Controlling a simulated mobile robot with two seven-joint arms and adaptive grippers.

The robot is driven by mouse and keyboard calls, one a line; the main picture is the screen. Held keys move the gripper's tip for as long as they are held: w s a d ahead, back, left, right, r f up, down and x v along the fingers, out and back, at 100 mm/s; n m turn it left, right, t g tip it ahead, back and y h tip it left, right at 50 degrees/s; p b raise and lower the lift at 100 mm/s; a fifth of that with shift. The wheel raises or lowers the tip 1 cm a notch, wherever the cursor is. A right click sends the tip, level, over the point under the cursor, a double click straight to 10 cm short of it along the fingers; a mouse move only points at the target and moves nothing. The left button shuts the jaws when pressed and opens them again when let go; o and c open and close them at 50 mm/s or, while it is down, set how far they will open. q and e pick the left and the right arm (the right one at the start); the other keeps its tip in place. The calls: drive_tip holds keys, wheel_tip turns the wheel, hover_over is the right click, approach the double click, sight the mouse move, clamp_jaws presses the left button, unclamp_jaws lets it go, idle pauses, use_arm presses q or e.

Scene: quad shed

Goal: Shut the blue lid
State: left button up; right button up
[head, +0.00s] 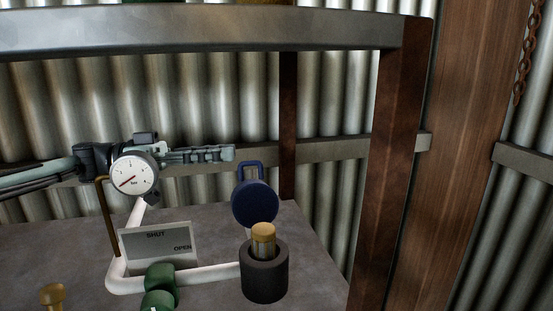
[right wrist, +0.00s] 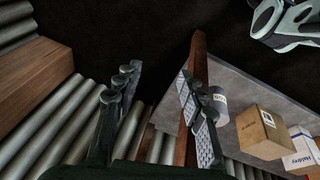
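The blue lid (head: 255,203) is a dark blue disc with a loop handle on top. It stands upright, open, behind the dark round socket (head: 265,278). A brass-coloured plug (head: 263,236) sits in the socket's mouth, which is uncovered. My left gripper (head: 234,153) reaches in from the left, above and left of the lid and apart from it. Its fingers point right and show side-on, so I cannot tell whether they are parted. The gauge hides part of that arm. My right gripper (right wrist: 160,82) shows only in the right wrist view, open and empty.
A round gauge (head: 134,174), white pipe (head: 210,275), green valve (head: 160,280) and SHUT/OPEN plate (head: 158,243) stand left of the socket. A metal shelf beam (head: 200,30) runs above. A brown post (head: 385,170) stands right. A cardboard box (right wrist: 263,132) shows in the right wrist view.

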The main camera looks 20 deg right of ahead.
sight(255, 163)
use_arm(q)
drive_tip(key=shift+m+g+y, duration=0.3)
drive_tip(key=shift+g, duration=0.2)
drive_tip(key=x, duration=0.3)
drive_tip(key=s+f+x, duration=0.1)
drive_tip(key=x, duration=0.1)
drive_tip(key=p+x, duration=0.1)
drive_tip(key=x, duration=0.2)
drive_tip(key=shift+s+d+f, duration=0.15)
drive_tip(key=shift+s+f, duration=0.05)
drive_tip(key=shift+f, duration=0.05)
use_arm(e)
drive_tip(key=s+a+f+g, duration=0.1)
drive_tip(key=s+f, duration=0.3)
drive_tip(key=shift+s, duration=0.3)
drive_tip(key=shift+a, duration=0.1)
use_arm(q)
clamp_jaws()
